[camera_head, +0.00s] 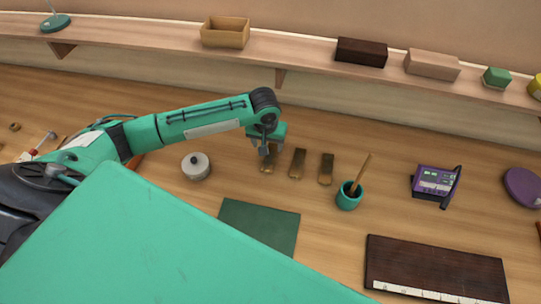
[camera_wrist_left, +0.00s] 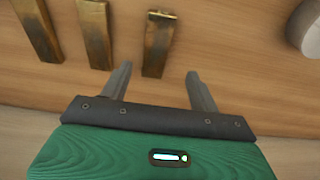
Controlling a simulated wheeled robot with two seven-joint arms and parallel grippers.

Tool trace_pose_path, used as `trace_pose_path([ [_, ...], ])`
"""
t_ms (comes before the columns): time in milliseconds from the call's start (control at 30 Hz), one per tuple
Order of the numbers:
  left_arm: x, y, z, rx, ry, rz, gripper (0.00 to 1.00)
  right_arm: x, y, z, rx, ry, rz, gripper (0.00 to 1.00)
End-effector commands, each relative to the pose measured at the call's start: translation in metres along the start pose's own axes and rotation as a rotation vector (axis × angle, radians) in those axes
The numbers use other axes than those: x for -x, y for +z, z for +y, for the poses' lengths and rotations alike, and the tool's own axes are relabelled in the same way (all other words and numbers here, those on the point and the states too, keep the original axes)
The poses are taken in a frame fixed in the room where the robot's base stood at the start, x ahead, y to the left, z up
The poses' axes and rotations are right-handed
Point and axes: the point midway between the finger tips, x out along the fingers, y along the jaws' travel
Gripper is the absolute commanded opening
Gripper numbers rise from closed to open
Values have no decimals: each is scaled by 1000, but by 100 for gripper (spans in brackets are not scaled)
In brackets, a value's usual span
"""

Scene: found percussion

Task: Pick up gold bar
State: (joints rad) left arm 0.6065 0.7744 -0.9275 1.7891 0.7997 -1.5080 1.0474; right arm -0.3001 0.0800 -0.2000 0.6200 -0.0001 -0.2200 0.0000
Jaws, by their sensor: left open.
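Three gold-brown bars lie side by side on the wooden bench: a left bar (camera_head: 268,163), a middle bar (camera_head: 297,163) and a right bar (camera_head: 326,168). My left gripper (camera_head: 266,150) is at the left bar and partly covers it. In the left wrist view the same bar (camera_wrist_left: 157,40) lies in line with the gap of my open gripper (camera_wrist_left: 160,70), its near end between the fingertips. The middle bar (camera_wrist_left: 96,33) and right bar (camera_wrist_left: 38,30) show to the left there. My right gripper is not in view.
A grey lidded pot (camera_head: 196,166) stands left of the bars. A teal cup (camera_head: 348,197) with a stick stands to their right. A dark green mat (camera_head: 262,226) lies in front. A purple device (camera_head: 434,182) and a dark board (camera_head: 436,265) lie farther right.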

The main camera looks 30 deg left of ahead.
Motion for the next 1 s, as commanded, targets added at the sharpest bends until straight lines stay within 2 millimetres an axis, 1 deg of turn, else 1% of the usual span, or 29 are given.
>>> trace_pose_path([
  [100, -12, 0, 0, 0, -1, 0, 62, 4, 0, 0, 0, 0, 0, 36],
  [233, -18, 0, 1, -1, 0, 0, 62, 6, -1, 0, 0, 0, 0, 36],
  [333, -26, 0, 3, -1, -1, -2, 62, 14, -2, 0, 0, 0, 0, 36],
  [467, -43, 1, 6, -1, -2, -1, 62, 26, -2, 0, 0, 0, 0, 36],
  [533, -54, 1, 7, -1, -1, -2, 62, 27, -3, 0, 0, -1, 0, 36],
  [633, -64, 1, 6, -1, -1, -1, 62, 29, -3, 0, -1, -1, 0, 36],
  [733, -68, 2, 6, -2, -1, 0, 62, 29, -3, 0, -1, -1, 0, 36],
  [933, -69, 2, 6, -2, 0, 1, 62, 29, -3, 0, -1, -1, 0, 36],
  [967, -69, 1, 6, -2, 0, 1, 56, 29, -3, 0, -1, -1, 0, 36],
  [1000, -69, 1, 6, -2, 0, 1, 48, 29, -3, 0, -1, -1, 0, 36],
])
